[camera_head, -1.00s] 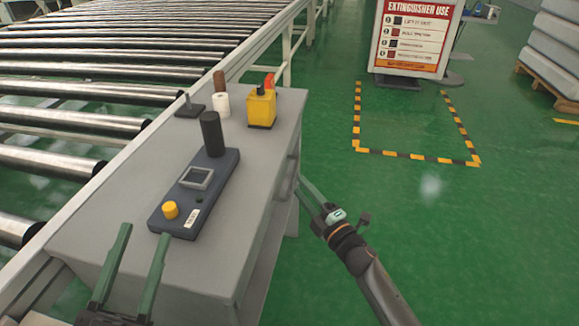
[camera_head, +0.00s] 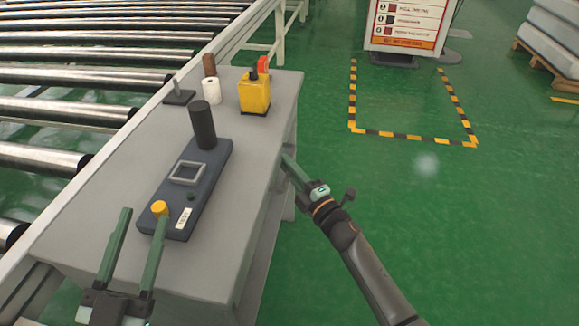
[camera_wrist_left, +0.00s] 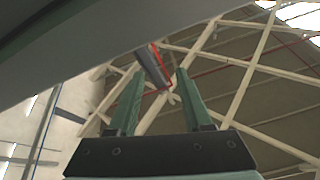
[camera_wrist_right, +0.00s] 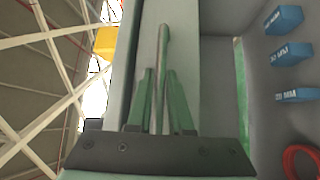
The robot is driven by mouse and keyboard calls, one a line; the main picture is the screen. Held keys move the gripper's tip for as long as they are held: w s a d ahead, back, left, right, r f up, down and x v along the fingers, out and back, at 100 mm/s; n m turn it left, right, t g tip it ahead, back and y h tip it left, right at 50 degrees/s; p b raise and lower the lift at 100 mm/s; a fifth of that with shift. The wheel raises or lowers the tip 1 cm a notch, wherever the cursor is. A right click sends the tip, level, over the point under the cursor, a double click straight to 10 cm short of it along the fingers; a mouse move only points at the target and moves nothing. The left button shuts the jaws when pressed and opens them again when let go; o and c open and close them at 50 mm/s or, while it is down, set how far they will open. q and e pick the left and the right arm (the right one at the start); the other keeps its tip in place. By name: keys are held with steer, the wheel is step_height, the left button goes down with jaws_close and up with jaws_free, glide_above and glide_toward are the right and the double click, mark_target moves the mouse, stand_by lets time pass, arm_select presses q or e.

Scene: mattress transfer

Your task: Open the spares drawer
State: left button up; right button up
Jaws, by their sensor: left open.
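The grey counter (camera_head: 235,190) stands beside the roller conveyor. In the right wrist view a slim metal bar handle (camera_wrist_right: 163,50) runs along a pale grey panel (camera_wrist_right: 185,50), which looks like the drawer front. My right gripper (camera_wrist_right: 160,72) has its fingers close against both sides of this bar. In the head view my right gripper (camera_head: 290,165) is at the counter's right side, where the handle is hidden. How far the drawer stands out is hard to tell. My left gripper (camera_head: 143,217) is open and empty over the counter's near end.
A dark control box (camera_head: 185,200) with a yellow button and a black post lies on the counter. A yellow device (camera_head: 254,95) and a white roll (camera_head: 211,90) stand behind. Blue labelled blocks (camera_wrist_right: 284,19) show beside the panel.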

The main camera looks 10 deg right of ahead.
jaws_close()
stand_by(1.0)
